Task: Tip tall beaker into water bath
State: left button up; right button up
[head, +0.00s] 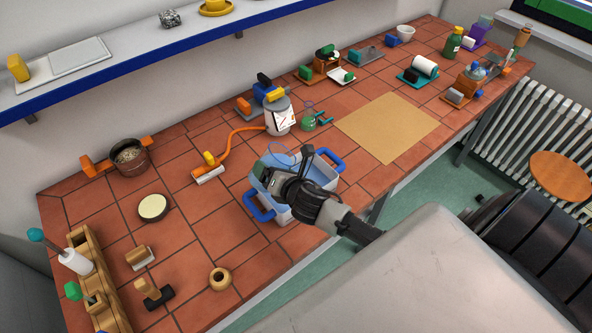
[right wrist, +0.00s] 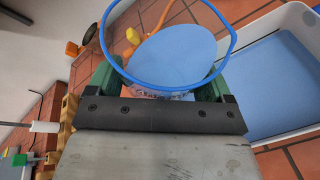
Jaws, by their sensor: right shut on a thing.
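The tall beaker (right wrist: 172,58) is clear glass with a blue rim and light blue liquid inside. In the head view its rim (head: 281,154) shows behind my right gripper (head: 291,178), which hides most of its body. My right gripper is shut on the beaker, with green fingers on both sides in the right wrist view. The water bath (head: 283,213) is a whitish tub with blue handles and blue water. The gripper appears above its back left part; in the right wrist view the bath (right wrist: 262,143) lies right of the beaker. I cannot tell the beaker's exact tilt. My left gripper is out of view.
A white canister (head: 279,118) with an orange hose (head: 228,141) stands behind the bath, and a small green flask (head: 308,124) is beside it. A tan mat (head: 388,127) lies clear to the right. A wooden ring (head: 220,279) and a round dish (head: 153,207) lie left.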

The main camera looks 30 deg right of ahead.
jog(key=shift+m+y+b, duration=0.3)
jog(key=shift+m+b, duration=0.1)
jog(key=shift+m, duration=0.1)
dwell(2.0)
jog(key=shift+r+p, duration=0.25)
jog(key=shift+p, duration=0.3)
jog(key=shift+f, duration=0.2)
jog(key=shift+b, duration=0.3)
dwell(4.5)
